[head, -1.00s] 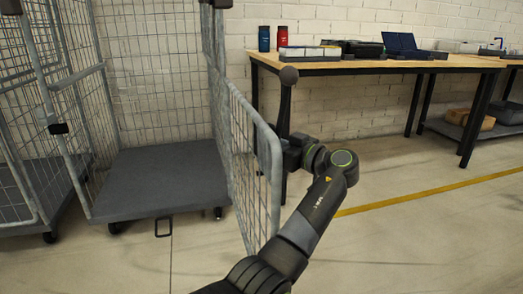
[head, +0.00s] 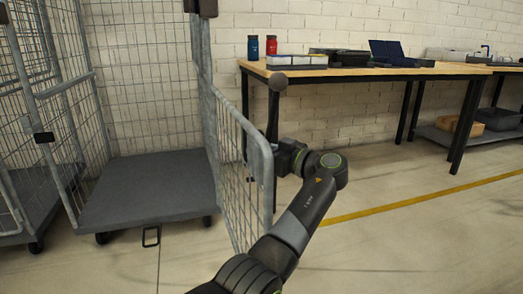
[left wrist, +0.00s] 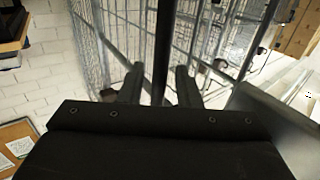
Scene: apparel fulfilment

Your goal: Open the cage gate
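The cage gate (head: 240,165) is a grey mesh panel at the right front of the roll cage (head: 150,190). It stands swung out toward me, leaving the cage front open. My left gripper (head: 284,158) is beside the gate's free edge, on its right side. In the left wrist view the rod (left wrist: 163,50) passes between the two fingers (left wrist: 160,90), which stand apart with a small gap on each side. Actual contact is hard to tell. My right gripper is not in view.
Another mesh cage (head: 30,110) stands at the left. A wooden-topped table (head: 350,73) with bottles and boxes is behind the gate against the brick wall. A yellow line (head: 400,204) crosses the floor. The floor at the right front is clear.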

